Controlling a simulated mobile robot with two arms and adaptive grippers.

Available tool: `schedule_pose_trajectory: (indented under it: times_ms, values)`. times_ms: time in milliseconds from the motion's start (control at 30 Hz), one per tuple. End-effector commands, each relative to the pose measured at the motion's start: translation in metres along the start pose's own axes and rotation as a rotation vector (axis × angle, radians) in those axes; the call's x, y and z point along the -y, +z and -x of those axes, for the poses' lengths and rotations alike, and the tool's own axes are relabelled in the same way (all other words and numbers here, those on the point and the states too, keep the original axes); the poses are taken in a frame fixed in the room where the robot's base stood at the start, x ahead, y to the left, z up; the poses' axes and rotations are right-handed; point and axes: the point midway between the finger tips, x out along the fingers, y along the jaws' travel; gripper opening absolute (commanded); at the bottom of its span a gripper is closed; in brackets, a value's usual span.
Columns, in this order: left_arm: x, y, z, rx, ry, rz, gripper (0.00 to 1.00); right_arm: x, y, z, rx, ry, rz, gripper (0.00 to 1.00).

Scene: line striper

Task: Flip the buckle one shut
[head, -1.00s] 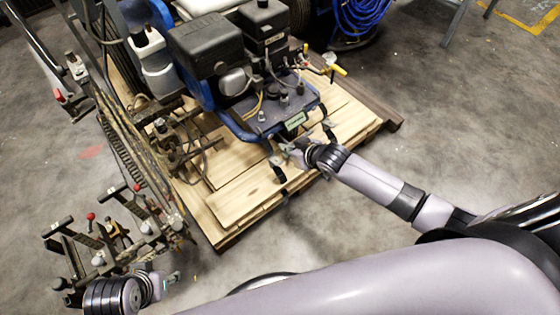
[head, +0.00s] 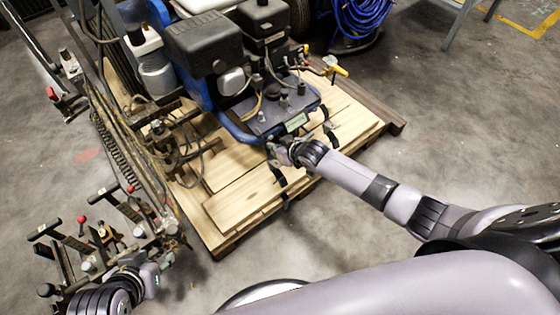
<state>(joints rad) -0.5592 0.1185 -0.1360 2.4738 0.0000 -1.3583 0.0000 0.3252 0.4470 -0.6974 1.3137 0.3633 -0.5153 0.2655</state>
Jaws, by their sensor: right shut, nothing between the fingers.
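The line striper (head: 225,60) with its blue frame and engine stands on a wooden pallet (head: 236,198). Black straps run over the pallet's front edge; one strap (head: 281,182) hangs left of my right gripper and another (head: 330,130) lies to its right. The buckle itself is too small to make out. My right gripper (head: 274,150) is at the front of the striper frame, just above the pallet's front edge, shut with nothing visible in it. My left gripper (head: 158,268) is at the lower left, beside the lever rack, and its fingers are too small to judge.
A rack of levers with red and grey knobs (head: 104,232) stands at the lower left, close to my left arm. A coiled blue hose (head: 362,17) and a metal stand (head: 462,22) are at the back. The concrete floor right of the pallet is clear.

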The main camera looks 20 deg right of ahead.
Motion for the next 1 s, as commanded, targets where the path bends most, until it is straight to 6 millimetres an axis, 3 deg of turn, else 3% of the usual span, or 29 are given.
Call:
schedule_pose_trajectory:
  times_ms: [200,400,1000]
  values:
    - [-0.006,-0.043,-0.006,-0.204,0.012,-0.005,0.40,0.000,0.000,-0.018,0.000,0.000,0.001,0.00]
    - [-0.008,-0.061,-0.004,-0.284,0.016,-0.006,0.40,0.000,0.029,-0.005,0.001,0.000,0.001,0.00]
    - [-0.009,-0.069,-0.003,-0.323,0.017,-0.007,0.40,0.000,0.038,-0.002,-0.004,0.000,0.001,0.00]
